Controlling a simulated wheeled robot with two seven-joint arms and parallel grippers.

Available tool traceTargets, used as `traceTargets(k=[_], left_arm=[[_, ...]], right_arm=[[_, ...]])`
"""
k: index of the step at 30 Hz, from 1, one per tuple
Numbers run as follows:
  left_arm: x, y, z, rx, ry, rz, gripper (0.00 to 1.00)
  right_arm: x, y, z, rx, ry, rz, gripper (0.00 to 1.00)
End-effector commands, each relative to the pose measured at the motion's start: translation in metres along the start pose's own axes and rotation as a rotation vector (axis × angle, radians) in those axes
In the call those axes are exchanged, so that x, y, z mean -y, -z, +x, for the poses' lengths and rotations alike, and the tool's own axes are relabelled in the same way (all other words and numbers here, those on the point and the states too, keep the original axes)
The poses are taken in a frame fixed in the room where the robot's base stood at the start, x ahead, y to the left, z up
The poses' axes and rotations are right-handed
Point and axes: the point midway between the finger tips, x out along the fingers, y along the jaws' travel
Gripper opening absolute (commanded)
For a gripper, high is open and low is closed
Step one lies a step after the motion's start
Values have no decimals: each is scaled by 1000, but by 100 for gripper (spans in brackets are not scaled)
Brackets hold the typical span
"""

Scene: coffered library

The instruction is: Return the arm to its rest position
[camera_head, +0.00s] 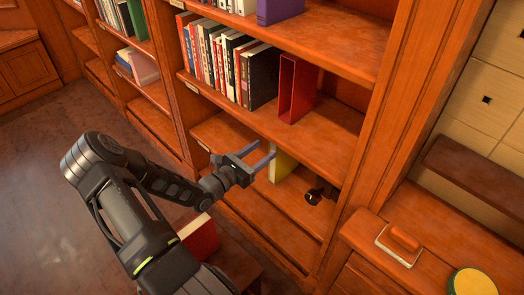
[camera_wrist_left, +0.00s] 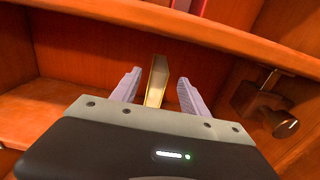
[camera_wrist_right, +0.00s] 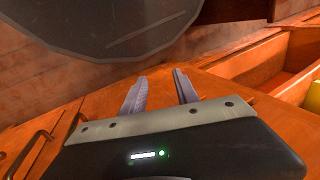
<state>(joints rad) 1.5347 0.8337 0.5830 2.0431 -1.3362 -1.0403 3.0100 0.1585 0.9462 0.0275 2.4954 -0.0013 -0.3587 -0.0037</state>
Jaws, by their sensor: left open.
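My left arm reaches in from the left in the head view. Its gripper (camera_head: 262,160) is open at the lower shelf of the bookcase, with nothing held. A thin yellow and cream book (camera_head: 282,165) stands on that shelf just beyond the fingertips. In the left wrist view the book (camera_wrist_left: 157,80) shows upright beyond and between the two spread fingers (camera_wrist_left: 159,76), with gaps on both sides. My right gripper (camera_wrist_right: 159,75) shows only in the right wrist view. Its fingers are apart and nothing is between them.
The shelf (camera_head: 340,140) above holds a row of books and a red holder (camera_head: 296,88). A dark object (camera_head: 322,193) sits right of the yellow book. A red book (camera_head: 200,238) is below my left arm. A wooden block (camera_head: 405,238) and round tin (camera_head: 473,282) are on the right counter.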

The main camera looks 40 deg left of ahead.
Motion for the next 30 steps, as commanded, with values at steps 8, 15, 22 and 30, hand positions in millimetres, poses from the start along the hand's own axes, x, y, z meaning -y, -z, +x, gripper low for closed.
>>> traceTargets(k=[8, 15, 22, 30], left_arm=[[0, 0, 0, 0, 0, 0, 53], [0, 0, 0, 0, 0, 0, 53], [0, 2, 0, -6, 1, 105, 53], [-11, 33, -6, -146, -34, 565, 53]], right_arm=[[0, 0, 0, 0, 0, 0, 36], [0, 0, 0, 0, 0, 0, 36], [0, 0, 0, 0, 0, 0, 36], [0, 0, 0, 0, 0, 1, 36]])
